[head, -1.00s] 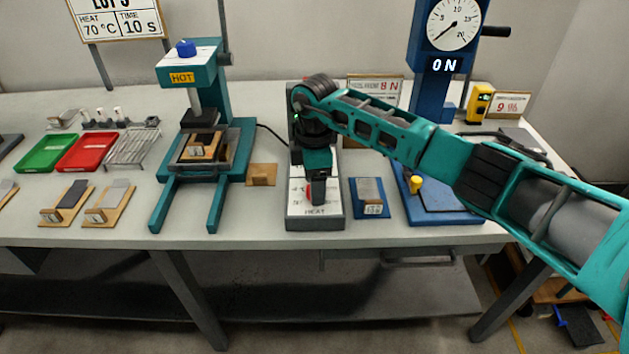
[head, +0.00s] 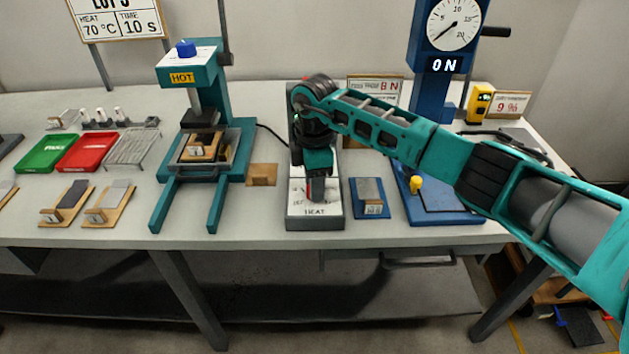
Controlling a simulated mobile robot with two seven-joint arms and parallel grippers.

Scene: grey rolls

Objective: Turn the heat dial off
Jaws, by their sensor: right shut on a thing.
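The heat control box (head: 315,222) stands at the middle front of the table, with a white face and the word HEAT on its front edge. My right gripper (head: 316,190) reaches down onto this face from above and is shut on the heat dial (head: 317,188). Only a little of the dial, with red on it, shows; my gripper and wrist hide the rest and most of the scale. The heat press (head: 190,75) to the left bears a HOT sign (head: 182,78). My left gripper is not in view.
A small blue plate with a grey block (head: 370,197) lies close right of the box. A blue force stand (head: 440,208) is farther right, under my right arm. A wooden block (head: 262,174) and a black cable lie left of the box. Red and green trays (head: 87,152) are far left.

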